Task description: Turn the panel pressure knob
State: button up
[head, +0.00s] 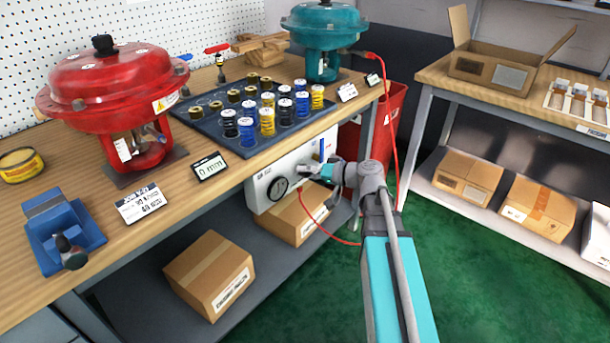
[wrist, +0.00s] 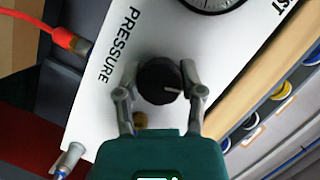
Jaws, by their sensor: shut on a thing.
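A red hose (wrist: 50,28) with a brass fitting runs beside the panel. Above, the workbench (head: 85,155) holds a red actuator (head: 115,85), a teal actuator (head: 325,25) and a dark tray (head: 190,118) of springs. Cardboard boxes (head: 210,275) stand on the shelf below. Green floor lies open at right.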

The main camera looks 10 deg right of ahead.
jog(key=m+y+b, duration=0.1)
jog(key=m+b, duration=0.1)
jog(key=m, duration=0.1)
jog(key=m+y+b, duration=0.1)
jog(key=m+b, duration=0.1)
jog(key=m, duration=0.1)
jog(key=shift+f+t+y, duration=0.2)
jog(key=shift+t+y, duration=0.1)
jog(key=m+b, duration=0.1)
jog(key=m, duration=0.1)
jog(key=m+t+y+b, duration=0.1)
jog(key=m+b, duration=0.1)
jog(key=m, duration=0.1)
jog(key=shift+s+r+m+t, duration=0.1)
jog(key=shift+r+m+t, duration=0.1)
jog(key=shift+m+t, duration=0.1)
jog(key=o, duration=1.2)
jog(key=shift+c, duration=0.2)
jog(key=shift+r, duration=0.15)
